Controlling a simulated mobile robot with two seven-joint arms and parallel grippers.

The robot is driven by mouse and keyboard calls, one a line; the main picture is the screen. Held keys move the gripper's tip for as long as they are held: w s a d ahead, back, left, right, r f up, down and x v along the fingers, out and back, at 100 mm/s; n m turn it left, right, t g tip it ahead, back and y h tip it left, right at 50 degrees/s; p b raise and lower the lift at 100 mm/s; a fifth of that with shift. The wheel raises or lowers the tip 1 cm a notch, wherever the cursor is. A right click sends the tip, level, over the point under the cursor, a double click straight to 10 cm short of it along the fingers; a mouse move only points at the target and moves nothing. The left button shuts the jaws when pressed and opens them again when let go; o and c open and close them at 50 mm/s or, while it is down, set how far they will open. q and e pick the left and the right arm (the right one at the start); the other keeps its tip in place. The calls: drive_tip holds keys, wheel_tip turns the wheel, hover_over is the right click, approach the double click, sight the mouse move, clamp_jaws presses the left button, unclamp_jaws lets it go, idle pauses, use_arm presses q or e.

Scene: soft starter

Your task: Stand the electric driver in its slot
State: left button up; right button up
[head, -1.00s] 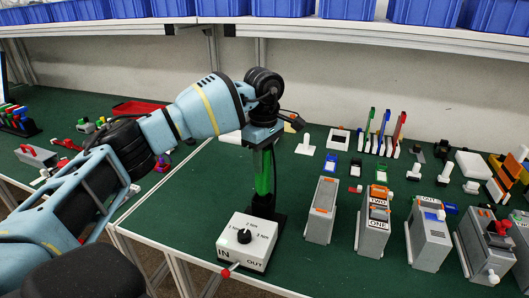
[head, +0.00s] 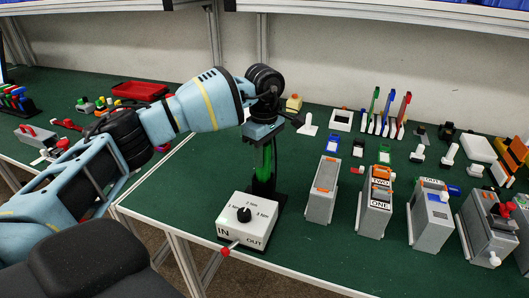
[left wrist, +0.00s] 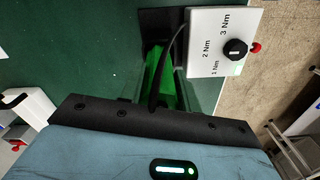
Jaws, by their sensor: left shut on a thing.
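The electric driver (head: 265,158) shows as a green body below my left gripper (head: 263,135). The gripper points down from above, and its jaws are shut on the driver. The driver is upright at the black stand (head: 268,190) behind the white torque box (head: 247,220), which has a black knob and a red-tipped lever. In the left wrist view, the green driver (left wrist: 157,75) lies between the gripper and the black stand, beside the white box (left wrist: 225,42). The gripper hides the driver's top, and I cannot tell how deep its lower end sits. My right gripper is not in view.
Several grey device units, such as the one marked ONE and TWO (head: 375,205), stand to the right. Coloured upright tools (head: 385,112) and small parts are behind them. A red tray (head: 140,91) is at the back left. Green table (head: 175,185) is clear left of the box.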

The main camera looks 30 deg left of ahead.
use_arm(q)
drive_tip(key=shift+f, duration=0.25)
idle(0.8)
drive_tip(key=o, duration=1.1)
drive_tip(key=shift+c, duration=0.2)
wheel_tip(320, 180, up, 8)
drive_tip(key=shift+f, duration=0.1)
drive_tip(key=shift+f, duration=0.1)
